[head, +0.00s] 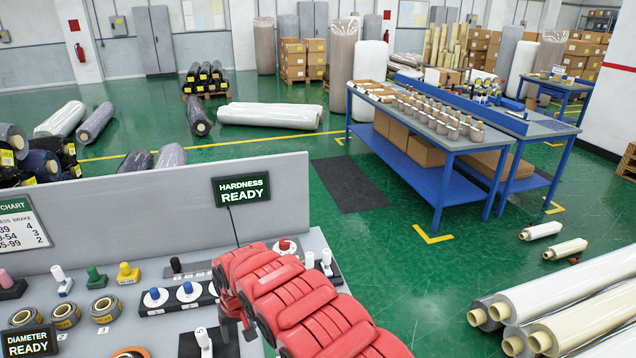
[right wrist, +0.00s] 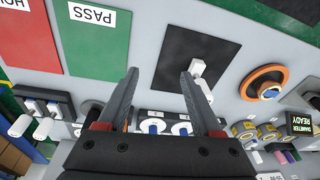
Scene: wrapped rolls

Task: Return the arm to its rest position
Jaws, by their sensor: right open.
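My right arm (head: 295,300) is red and reaches over the grey bench from the lower right in the head view. My right gripper (right wrist: 158,85) is open in the right wrist view, with nothing between its fingers. It is above the bench, beside a black pad (right wrist: 205,45) with a small white piece (right wrist: 197,68) on it. The white piece shows partly behind one finger. In the head view the right gripper (head: 230,308) is mostly hidden by the arm. My left arm and gripper are not in view.
A green PASS mat (right wrist: 95,45) and a red mat (right wrist: 27,40) lie on the bench. A HARDNESS READY display (head: 242,189) is on the bench panel (head: 150,210). Several tools and rings stand near the arm. A blue table (head: 435,165) stands beyond; wrapped rolls (head: 560,300) lie lower right.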

